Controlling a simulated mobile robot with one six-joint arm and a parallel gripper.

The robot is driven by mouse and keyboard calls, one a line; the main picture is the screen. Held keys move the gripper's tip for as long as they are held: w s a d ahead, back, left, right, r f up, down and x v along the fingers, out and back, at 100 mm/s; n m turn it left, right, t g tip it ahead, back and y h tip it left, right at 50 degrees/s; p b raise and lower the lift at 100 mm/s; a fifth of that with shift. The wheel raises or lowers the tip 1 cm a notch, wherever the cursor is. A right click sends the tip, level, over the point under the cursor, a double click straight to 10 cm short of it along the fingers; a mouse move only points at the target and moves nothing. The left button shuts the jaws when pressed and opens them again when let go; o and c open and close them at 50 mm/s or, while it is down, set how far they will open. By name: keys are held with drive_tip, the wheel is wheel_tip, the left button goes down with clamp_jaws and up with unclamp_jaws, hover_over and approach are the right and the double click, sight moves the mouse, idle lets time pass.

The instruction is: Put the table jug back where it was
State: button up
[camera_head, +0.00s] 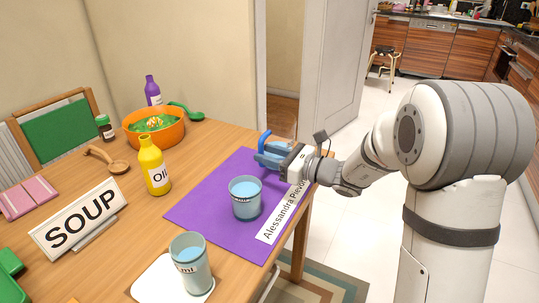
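Two clear vessels of blue liquid stand upright on the table, and I cannot tell for certain which is the table jug. The wider vessel (245,203) has a dark band of print and stands on the purple mat (205,208). The taller vessel (191,270) has printed marks ending in "ml" and stands on a white coaster (148,285) at the front. My gripper (262,149) has blue fingers. It is beyond the wider vessel, over the mat's far right part, apart from both vessels. Its fingers look spread, with nothing visible between them.
A purple bottle (153,92) stands behind the bowl. A name strip (280,215) lies along the mat's right edge, near the table edge.

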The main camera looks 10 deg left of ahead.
drive_tip(key=p+v, duration=0.2)
drive_tip(key=v, duration=1)
drive_tip(key=s+f+n+g+h, duration=0.2)
drive_tip(key=s+n+g+h, duration=0.15)
drive_tip(key=s+n, duration=0.35)
drive_tip(key=s+f+n+g+h, duration=0.2)
drive_tip(key=s+n+g+h, duration=0.15)
drive_tip(key=s, duration=0.45)
drive_tip(key=s+d+n+t+h, duration=0.1)
drive_tip(key=s+d+n+h, duration=0.2)
drive_tip(key=d+n+h, duration=0.2)
drive_tip(key=s+d+f+n+t+h, duration=0.1)
drive_tip(key=s+d+n+h, duration=0.2)
drive_tip(key=d+n, duration=0.3)
drive_tip(key=shift+s+d+h, duration=0.3)
drive_tip(key=shift+d+h, duration=0.55)
drive_tip(key=shift+h, duration=0.05)
drive_tip(key=shift+n, duration=0.25)
